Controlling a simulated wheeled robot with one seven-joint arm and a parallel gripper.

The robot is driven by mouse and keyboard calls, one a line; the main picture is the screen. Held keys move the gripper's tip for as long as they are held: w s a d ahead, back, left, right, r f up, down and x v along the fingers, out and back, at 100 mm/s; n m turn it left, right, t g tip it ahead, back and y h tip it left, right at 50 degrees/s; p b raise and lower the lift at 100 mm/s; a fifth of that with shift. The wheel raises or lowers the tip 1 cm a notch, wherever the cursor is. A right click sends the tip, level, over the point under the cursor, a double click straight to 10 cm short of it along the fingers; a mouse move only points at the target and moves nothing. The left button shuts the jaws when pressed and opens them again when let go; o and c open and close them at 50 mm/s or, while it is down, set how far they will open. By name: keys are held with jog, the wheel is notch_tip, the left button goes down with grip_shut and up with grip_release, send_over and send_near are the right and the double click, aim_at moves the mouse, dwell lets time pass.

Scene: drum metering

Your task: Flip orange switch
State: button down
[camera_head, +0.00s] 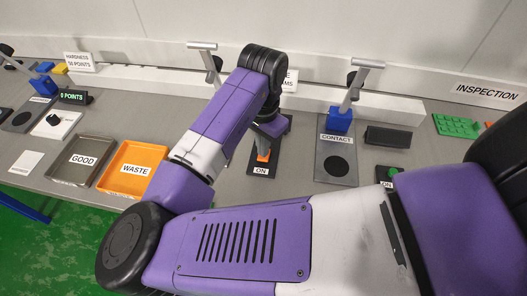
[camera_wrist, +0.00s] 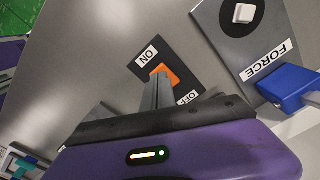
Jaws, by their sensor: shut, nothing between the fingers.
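The orange switch (camera_head: 263,155) sits on a black plate (camera_head: 257,171) marked ON at its near end, on the grey bench. In the wrist view the orange rocker (camera_wrist: 166,75) lies between the ON label (camera_wrist: 148,56) and the OFF label (camera_wrist: 187,98). My gripper (camera_wrist: 157,77) is shut and empty. Its fingertips overlap the rocker's edge in the wrist view; I cannot tell whether they touch it. In the head view my gripper hides part of the plate. Which way the rocker is tilted is unclear.
Right of the switch stands a grey CONTACT plate (camera_head: 325,170) with a blue block (camera_head: 340,120). Left are the orange WASTE tray (camera_head: 162,152) and the GOOD tray (camera_head: 67,178). The wrist view shows a FORCE plate (camera_wrist: 224,45) bearing a white block (camera_wrist: 243,13).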

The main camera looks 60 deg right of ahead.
jog(key=shift+f+b, duration=0.7)
jog(key=shift+f, duration=0.3)
dwell(0.9)
jog(key=shift+r, duration=0.15)
notch_tip(320, 180, up, 7)
jog(key=p, duration=0.6)
dwell(0.7)
